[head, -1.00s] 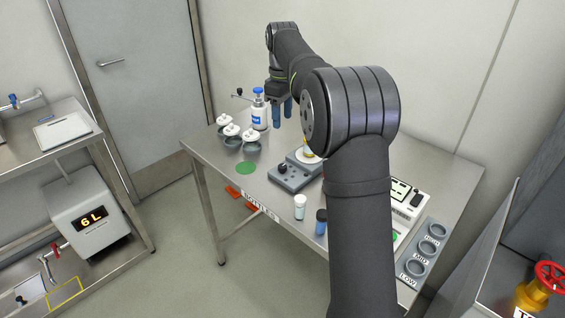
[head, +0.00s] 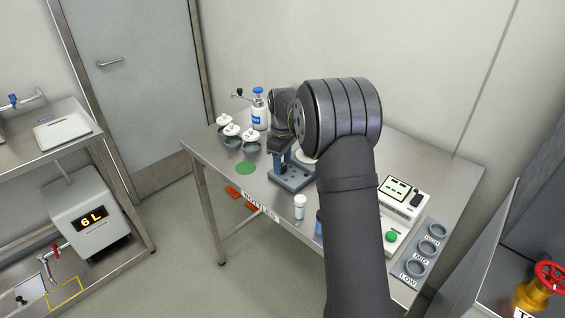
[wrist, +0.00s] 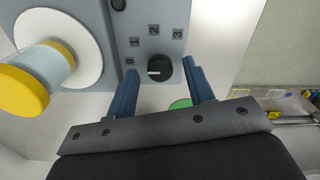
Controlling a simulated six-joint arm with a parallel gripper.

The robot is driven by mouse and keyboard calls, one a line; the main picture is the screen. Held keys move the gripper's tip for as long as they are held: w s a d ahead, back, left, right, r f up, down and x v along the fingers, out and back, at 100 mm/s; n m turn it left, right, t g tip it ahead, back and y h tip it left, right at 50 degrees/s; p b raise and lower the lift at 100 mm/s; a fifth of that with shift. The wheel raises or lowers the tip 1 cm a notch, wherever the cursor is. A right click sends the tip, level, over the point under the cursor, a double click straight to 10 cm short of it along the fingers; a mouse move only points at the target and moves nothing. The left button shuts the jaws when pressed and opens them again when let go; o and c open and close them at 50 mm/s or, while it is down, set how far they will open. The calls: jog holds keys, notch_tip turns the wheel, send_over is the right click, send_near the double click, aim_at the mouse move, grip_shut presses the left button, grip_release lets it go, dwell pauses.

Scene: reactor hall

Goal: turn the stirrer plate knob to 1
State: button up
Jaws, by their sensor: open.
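The stirrer plate (head: 291,184) is a grey-blue box on the steel table, partly covered by my arm in the head view. In the wrist view its face (wrist: 178,18) carries the labels 0, 1, 2 and 3. Its round black knob (wrist: 161,69) has a white mark that points left, nearest the 0. My gripper (wrist: 158,70) is open, with one blue finger on each side of the knob. I cannot tell whether the fingers touch it. In the head view my gripper (head: 283,162) is down over the plate and hides the knob.
A yellow-capped vessel (wrist: 38,75) stands on the plate's white disc, left of the knob in the wrist view. A white-capped vial (head: 300,207) stands in front of the plate. Grey pots (head: 250,146) and a green disc (head: 246,168) lie to the left.

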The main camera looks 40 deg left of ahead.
jog(key=shift+f, duration=0.2)
jog(key=c, duration=1)
jog(key=shift+m, duration=0.3)
jog(key=m, duration=0.3)
jog(key=shift+m, duration=2)
jog(key=shift+r, duration=0.1)
